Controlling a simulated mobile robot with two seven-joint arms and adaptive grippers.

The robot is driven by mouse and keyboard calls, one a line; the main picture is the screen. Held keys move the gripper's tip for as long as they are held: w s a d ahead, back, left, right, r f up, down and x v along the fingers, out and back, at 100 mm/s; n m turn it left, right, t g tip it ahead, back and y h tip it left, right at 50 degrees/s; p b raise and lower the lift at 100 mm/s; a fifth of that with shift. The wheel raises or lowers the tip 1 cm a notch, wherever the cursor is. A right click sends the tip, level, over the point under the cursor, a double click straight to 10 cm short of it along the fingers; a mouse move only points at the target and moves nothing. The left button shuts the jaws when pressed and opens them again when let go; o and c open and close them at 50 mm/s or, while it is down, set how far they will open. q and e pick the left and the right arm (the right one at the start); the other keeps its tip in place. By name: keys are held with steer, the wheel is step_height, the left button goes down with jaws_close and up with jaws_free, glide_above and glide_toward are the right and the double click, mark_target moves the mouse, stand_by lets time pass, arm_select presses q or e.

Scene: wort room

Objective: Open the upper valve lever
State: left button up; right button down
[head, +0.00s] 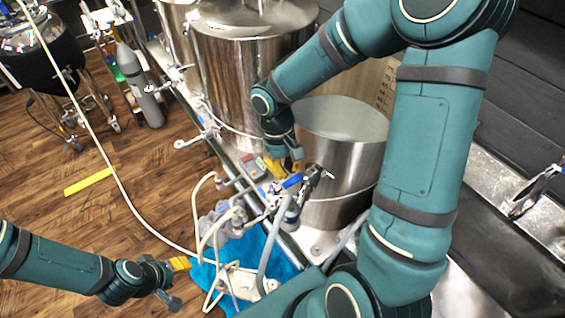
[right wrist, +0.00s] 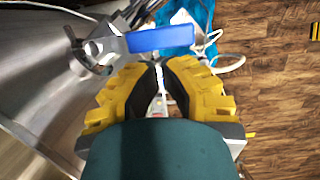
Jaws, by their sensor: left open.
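A valve with a blue lever (head: 291,182) sits on the front of the steel kettle (head: 345,150). The lever sticks out to the left of the valve body. In the right wrist view the blue lever (right wrist: 160,39) lies just past my right fingertips, with the steel valve body (right wrist: 95,48) at its left. My right gripper (right wrist: 158,65) has its yellow fingers nearly together, with nothing visible held. In the head view it is above and left of the lever, partly hidden by its own wrist. My left gripper (head: 178,284) is open and empty, low at the left, away from the valve.
White hoses and pipe fittings (head: 240,215) crowd below the valve, above a blue cloth (head: 255,250). A larger steel tank (head: 240,60) stands behind. A grey gas cylinder (head: 138,85) is at the upper left. The wooden floor is mostly clear at left.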

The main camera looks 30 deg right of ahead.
mark_target(291, 181)
steer(key=shift+s+a+n+h, duration=0.25)
steer(key=shift+s+n, duration=0.25)
steer(key=shift+n, duration=0.4)
arm_select(q)
steer(key=shift+s+f, duration=0.25)
steer(key=shift+s, duration=0.25)
arm_select(e)
steer(key=shift+s+n+h, duration=0.35)
steer(key=shift+s+n, duration=0.95)
steer(key=shift+n, duration=0.1)
steer(key=shift+a, duration=0.1)
steer(key=shift+w, duration=0.1)
